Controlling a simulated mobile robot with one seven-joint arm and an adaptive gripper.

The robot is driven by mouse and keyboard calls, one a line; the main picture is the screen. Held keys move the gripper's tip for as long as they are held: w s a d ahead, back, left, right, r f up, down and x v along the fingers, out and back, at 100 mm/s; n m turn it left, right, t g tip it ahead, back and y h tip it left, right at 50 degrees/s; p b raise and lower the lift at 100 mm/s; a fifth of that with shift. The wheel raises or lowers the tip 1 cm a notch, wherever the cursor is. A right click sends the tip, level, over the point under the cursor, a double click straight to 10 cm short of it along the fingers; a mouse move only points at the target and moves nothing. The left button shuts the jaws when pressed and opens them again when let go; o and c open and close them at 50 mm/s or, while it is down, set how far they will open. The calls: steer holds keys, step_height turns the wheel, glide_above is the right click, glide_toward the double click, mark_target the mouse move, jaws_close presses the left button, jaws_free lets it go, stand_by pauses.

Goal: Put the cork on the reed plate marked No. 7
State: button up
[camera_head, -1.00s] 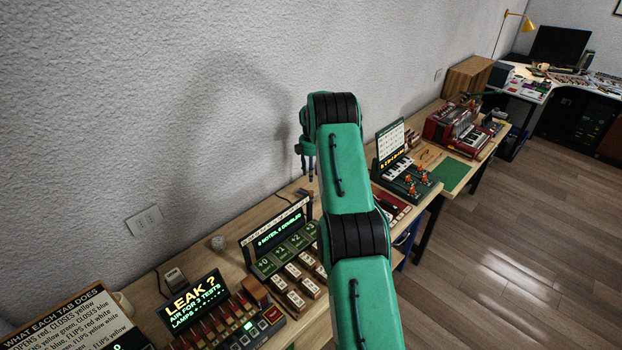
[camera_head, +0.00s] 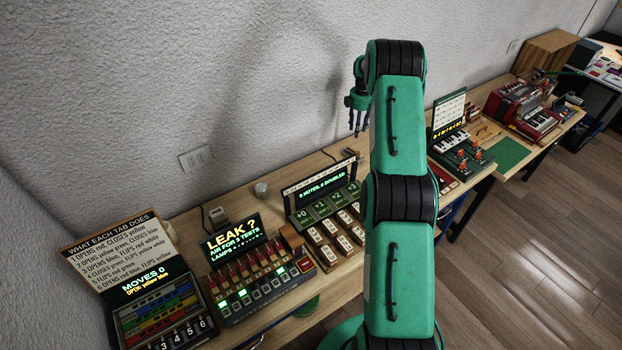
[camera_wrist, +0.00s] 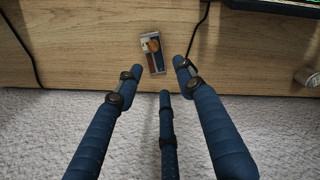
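The tester with the lit "LEAK ?" sign (camera_head: 232,236) stands on the bench, left of the middle in the head view. Several red-and-tan reed-like pieces (camera_head: 243,268) line it, with small plates (camera_head: 268,287) in front, some lit green; their numbers are too small to read, so I cannot pick out No. 7. A brown block (camera_head: 291,239), possibly the cork, sits at the row's right end. My gripper (camera_head: 357,115) is raised by the wall, back and right of the tester. In the wrist view its three blue fingers (camera_wrist: 152,82) are spread and empty.
A panel headed "WHAT EACH TAB DOES" (camera_head: 118,245) stands left of the tester. A note board (camera_head: 322,190) with blocks stands right of it. A small grey cylinder (camera_head: 261,189) and a small boxed item (camera_wrist: 152,54) lie towards the wall. A red accordion (camera_head: 525,108) stands far right.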

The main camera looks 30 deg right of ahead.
steer(key=s+a+r+m+t, duration=0.1)
steer(key=s+a+r, duration=0.1)
steer(key=a+r, duration=1.1)
steer(key=s+a+r+m+t, duration=0.1)
steer(key=s+a+r+m, duration=0.1)
steer(key=a+r, duration=1.2)
steer(key=s+a+r+m, duration=0.2)
steer(key=s+a+r, duration=0.9)
steer(key=a+r, duration=0.2)
steer(key=s+a+m+t, duration=0.1)
steer(key=s+a, duration=0.5)
steer(key=s, duration=0.4)
steer(key=s+a+f+m+t, duration=0.1)
steer(key=s+a, duration=0.4)
steer(key=s, duration=0.5)
steer(key=s+a+m+t, duration=0.1)
steer(key=s+a, duration=0.5)
steer(key=s, duration=0.4)
steer(key=shift+a+f+m, duration=0.3)
steer(key=shift+a+m, duration=0.05)
steer(key=shift+m, duration=0.05)
steer(key=shift+s, duration=0.1)
step_height(320, 180, down, 13)
steer(key=b, duration=1.2)
steer(key=shift+r+b, duration=0.2)
steer(key=shift+b, duration=0.1)
